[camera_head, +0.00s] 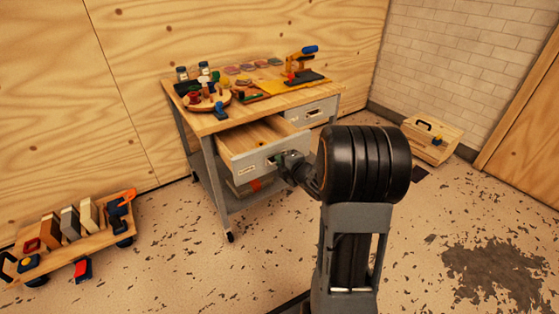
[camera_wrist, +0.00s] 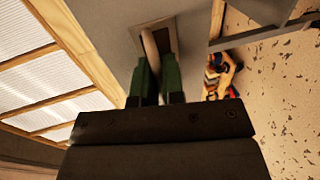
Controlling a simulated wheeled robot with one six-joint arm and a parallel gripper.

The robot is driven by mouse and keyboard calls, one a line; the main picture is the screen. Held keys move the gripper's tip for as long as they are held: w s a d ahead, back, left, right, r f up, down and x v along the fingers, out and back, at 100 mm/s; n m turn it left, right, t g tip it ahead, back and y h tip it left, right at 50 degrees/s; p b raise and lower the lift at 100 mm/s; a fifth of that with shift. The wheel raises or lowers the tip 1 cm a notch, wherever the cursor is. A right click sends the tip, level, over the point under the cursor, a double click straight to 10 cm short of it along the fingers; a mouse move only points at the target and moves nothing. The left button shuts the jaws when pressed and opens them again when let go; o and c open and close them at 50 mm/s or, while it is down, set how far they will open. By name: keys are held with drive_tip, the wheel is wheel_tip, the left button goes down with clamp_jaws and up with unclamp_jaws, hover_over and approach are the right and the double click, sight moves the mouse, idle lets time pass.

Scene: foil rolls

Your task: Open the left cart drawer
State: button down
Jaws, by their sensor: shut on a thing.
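The left cart drawer (camera_head: 237,168) has a grey front and a wooden inside. It is pulled well out of the cart (camera_head: 262,109), and its inside shows from above. My gripper (camera_head: 277,160) is at the middle of the drawer front, at the handle, partly hidden by my own arm in the head view. In the wrist view my gripper (camera_wrist: 158,72) has two green fingers shut on the drawer handle (camera_wrist: 151,44), in front of a dark recess in the grey drawer front (camera_wrist: 113,30). The right drawer (camera_head: 322,110) is shut.
A round wooden tray (camera_head: 190,105) and several small tools and parts lie on the cart top. A low wooden trolley (camera_head: 92,243) with blocks stands on the floor at left. A wooden box (camera_head: 424,148) stands by the brick wall. The floor at right is mostly clear.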

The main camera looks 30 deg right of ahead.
drive_tip(key=shift+d, duration=0.1)
drive_tip(key=c, duration=1.3)
unclamp_jaws()
drive_tip(key=shift+s, duration=0.15)
drive_tip(key=b+v, duration=0.4)
drive_tip(key=v, duration=0.9)
drive_tip(key=shift+s+b, duration=0.2)
drive_tip(key=shift+b, duration=0.15)
drive_tip(key=shift+s, duration=0.1)
